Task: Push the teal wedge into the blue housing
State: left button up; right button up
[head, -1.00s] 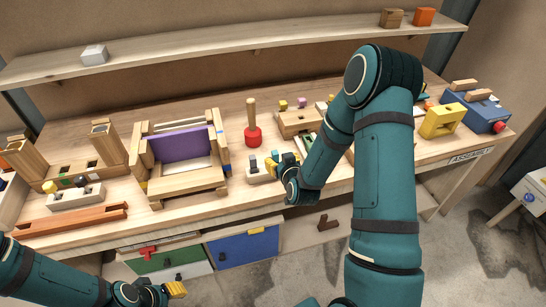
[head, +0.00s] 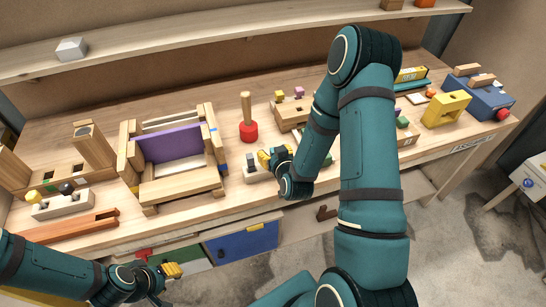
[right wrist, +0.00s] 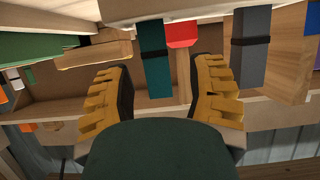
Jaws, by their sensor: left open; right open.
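A teal upright piece with a black band (right wrist: 154,62), which I take for the teal wedge, stands between the fingers of my right gripper (right wrist: 160,88). The fingers are open and apart, with gaps beside the piece. In the head view my right gripper (head: 273,158) is at a small pale block with pegs, and largely hides the teal piece. A blue box (head: 487,104), likely the blue housing, stands at the bench's right end, with wooden pieces on top and a red knob. My left gripper (head: 172,270) is open and empty in front of the bench.
A grey banded peg (right wrist: 250,55) stands beside the right fingers. A red-based plunger (head: 248,131) stands behind the gripper. A wooden frame with a purple panel (head: 172,144) is to its left. A yellow block (head: 446,109) stands near the blue box.

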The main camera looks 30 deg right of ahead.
jog(key=shift+c, duration=0.4)
grip_shut()
pick_arm(q)
jog(key=shift+r, duration=0.1)
pick_arm(e)
jog(key=shift+r, duration=0.1)
